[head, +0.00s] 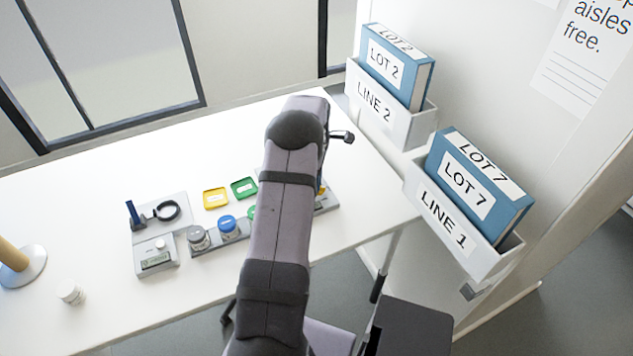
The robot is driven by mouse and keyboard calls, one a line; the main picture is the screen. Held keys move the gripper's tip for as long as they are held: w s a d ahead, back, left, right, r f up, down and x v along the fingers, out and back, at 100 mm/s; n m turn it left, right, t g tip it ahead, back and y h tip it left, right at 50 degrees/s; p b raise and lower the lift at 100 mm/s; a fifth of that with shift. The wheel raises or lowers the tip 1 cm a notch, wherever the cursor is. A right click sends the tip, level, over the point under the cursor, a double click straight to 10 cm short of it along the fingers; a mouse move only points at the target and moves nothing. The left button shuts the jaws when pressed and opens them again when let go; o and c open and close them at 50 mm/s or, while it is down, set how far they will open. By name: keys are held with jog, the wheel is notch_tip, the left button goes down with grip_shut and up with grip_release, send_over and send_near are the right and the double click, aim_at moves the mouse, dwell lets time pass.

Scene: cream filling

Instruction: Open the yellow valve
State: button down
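No yellow valve can be made out in the head view. My arm crosses the middle of the picture and covers part of the bench. A small yellow-orange patch (322,188) shows just right of my arm, at the grey rack; I cannot tell what it belongs to. My gripper's fingers are hidden behind my arm. A small dark piece (342,137) sticks out right of the arm's top; I cannot tell what it is.
The white table (80,205) holds a yellow tray (215,198), a green tray (244,187), jars with grey (198,238) and blue (228,227) lids, a scale (156,257) and a white jar (70,291). LINE 1 (445,218) and LINE 2 (377,105) bins hang at right.

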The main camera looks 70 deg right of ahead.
jog(key=m, duration=0.5)
jog(key=shift+d+r+m, duration=0.1)
jog(key=shift+d+m, duration=0.15)
jog(key=shift+m, duration=0.05)
jog(key=m, duration=0.4)
jog(key=shift+s+d+m, duration=0.1)
jog(key=shift+d+m, duration=0.05)
jog(key=shift+m, duration=0.25)
jog(key=c, duration=1.9)
grip_release()
jog(key=shift+o, duration=0.2)
jog(key=shift+r, duration=0.1)
notch_tip(320, 180, up, 7)
jog(key=b, duration=0.1)
jog(key=shift+b, duration=0.4)
